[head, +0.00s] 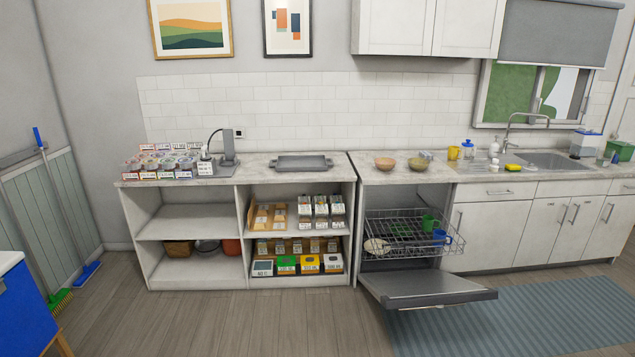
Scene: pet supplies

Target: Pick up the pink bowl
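No bowl in the head view is clearly pink. A small peach or pinkish-tan bowl (385,164) stands upright on the counter (385,178), above the open dishwasher. An olive-brown bowl (418,165) with something greenish in it stands just to its right, with a small gap between them. A reddish-orange rounded container (231,247) sits on the bottom shelf of the left open cabinet, partly hidden by its front. My gripper is not in view.
The dishwasher door (430,288) is folded down into the floor space, and its rack (408,232) with cups and a plate is pulled out. A grey tray (302,162) lies left of the bowls. A yellow cup (453,153) stands right. Open wooden floor lies in front.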

